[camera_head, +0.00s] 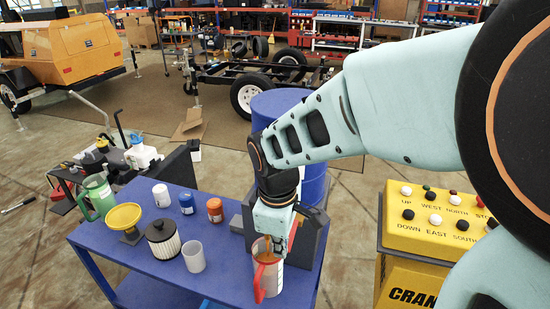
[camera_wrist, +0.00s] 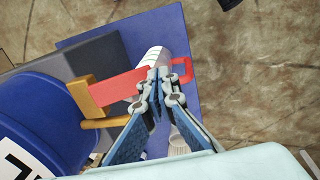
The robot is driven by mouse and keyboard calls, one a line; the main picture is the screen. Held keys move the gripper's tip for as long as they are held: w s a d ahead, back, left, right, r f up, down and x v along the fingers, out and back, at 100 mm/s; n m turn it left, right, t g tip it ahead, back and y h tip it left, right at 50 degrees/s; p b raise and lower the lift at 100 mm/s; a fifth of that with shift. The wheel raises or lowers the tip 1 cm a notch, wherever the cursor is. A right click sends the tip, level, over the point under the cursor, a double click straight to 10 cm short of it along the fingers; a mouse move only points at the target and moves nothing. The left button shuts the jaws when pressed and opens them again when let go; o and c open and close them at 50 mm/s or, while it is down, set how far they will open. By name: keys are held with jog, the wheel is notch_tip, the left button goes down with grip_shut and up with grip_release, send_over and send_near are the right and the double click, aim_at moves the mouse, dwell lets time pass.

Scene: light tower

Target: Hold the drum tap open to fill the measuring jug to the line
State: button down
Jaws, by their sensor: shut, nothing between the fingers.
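The measuring jug (camera_head: 275,283), pale with a red handle, stands at the front right of the blue table. In the wrist view the jug (camera_wrist: 153,58) shows dark lines on its side, partly hidden by my fingers. The brass drum tap (camera_wrist: 92,95) projects from the blue drum (camera_wrist: 42,110), its red lever (camera_wrist: 118,86) reaching toward the jug. My gripper (camera_wrist: 160,78) is shut and empty, its fingertips at the lever's outer end in the picture; I cannot tell if they touch. In the head view my gripper (camera_head: 279,243) is above the jug. The liquid level cannot be read.
A yellow crane control box (camera_head: 430,222) stands to the right.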

jog(key=shift+r, duration=0.1)
jog(key=shift+r+p, duration=0.7)
jog(key=shift+r, duration=0.1)
